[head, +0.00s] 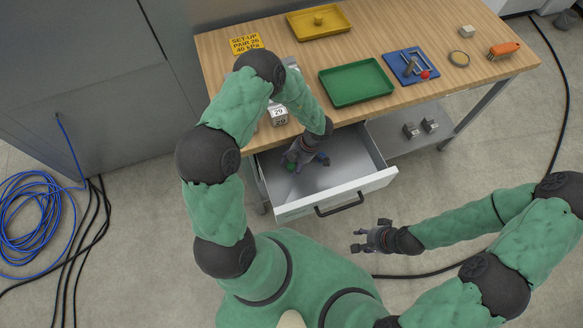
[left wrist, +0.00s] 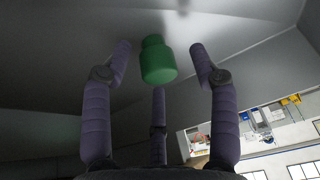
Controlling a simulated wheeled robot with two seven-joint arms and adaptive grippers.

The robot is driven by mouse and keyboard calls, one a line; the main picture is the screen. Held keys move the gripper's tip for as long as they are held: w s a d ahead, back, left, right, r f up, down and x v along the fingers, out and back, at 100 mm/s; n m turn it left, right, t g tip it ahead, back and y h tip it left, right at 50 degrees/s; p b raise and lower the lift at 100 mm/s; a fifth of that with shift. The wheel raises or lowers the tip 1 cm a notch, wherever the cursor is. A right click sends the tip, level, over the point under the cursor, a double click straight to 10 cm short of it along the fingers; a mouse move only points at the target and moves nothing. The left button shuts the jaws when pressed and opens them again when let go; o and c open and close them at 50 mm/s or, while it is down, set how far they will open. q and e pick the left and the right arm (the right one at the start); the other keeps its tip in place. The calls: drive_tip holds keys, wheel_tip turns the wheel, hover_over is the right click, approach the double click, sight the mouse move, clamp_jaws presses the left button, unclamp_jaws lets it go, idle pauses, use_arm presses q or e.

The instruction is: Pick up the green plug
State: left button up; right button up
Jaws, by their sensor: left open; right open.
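The green plug (left wrist: 158,62) is a short cylinder with a narrower neck, in the left wrist view between the spread fingers of my left gripper. In the head view the plug (head: 291,167) is a small green spot in the open drawer (head: 345,158), partly hidden by the gripper. My left gripper (head: 306,160) reaches down into the drawer with its fingers open around the plug; I see no finger clearly closed on it. My right gripper (head: 363,238) is open and empty, in front of the drawer and to its right.
The drawer walls and its front with a dark handle (head: 340,205) surround my left gripper. On the workbench are a green tray (head: 356,82), a yellow tray (head: 319,21), a blue tray (head: 409,66) and an orange brush (head: 504,50). Metal blocks (head: 420,128) lie on the lower shelf.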

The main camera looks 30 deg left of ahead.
use_arm(q)
drive_tip(key=c, duration=1)
drive_tip(key=shift+r, duration=0.15)
